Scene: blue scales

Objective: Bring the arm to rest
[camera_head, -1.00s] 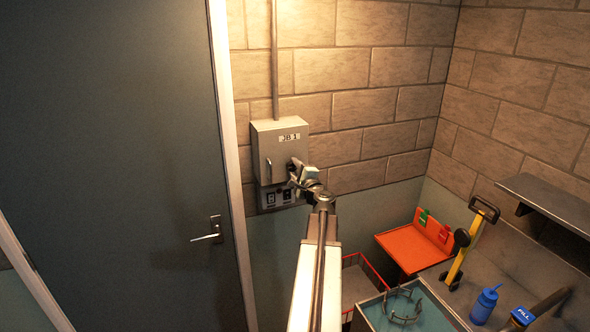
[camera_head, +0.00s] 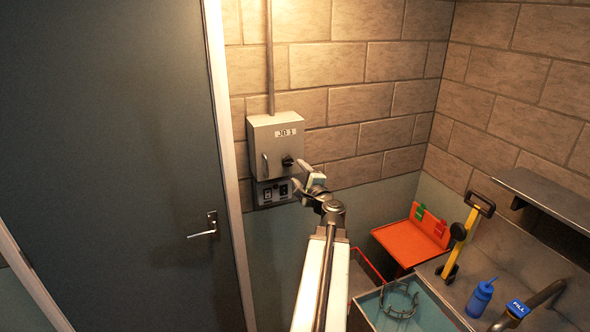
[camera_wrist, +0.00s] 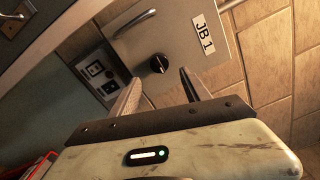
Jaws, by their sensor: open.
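My gripper (camera_head: 301,177) is in front of the wall, close to the grey box labelled JB 1 (camera_head: 268,146). Its jaws are open and empty. In the wrist view my gripper (camera_wrist: 160,88) points at the box (camera_wrist: 178,35), with its two fingers spread. The black rotary knob (camera_head: 287,161) on the box shows between and beyond the fingertips, and a gap shows between it and them; the knob also shows in the wrist view (camera_wrist: 159,64). My arm reaches out from the bottom of the head view.
A socket panel (camera_head: 273,192) sits under the box. A dark door with a lever handle (camera_head: 203,234) stands at left. At lower right are an orange tray (camera_head: 405,245), a teal-topped bin (camera_head: 375,312), a blue bottle (camera_head: 480,298), a yellow-handled tool (camera_head: 460,245) and a grey shelf (camera_head: 550,195).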

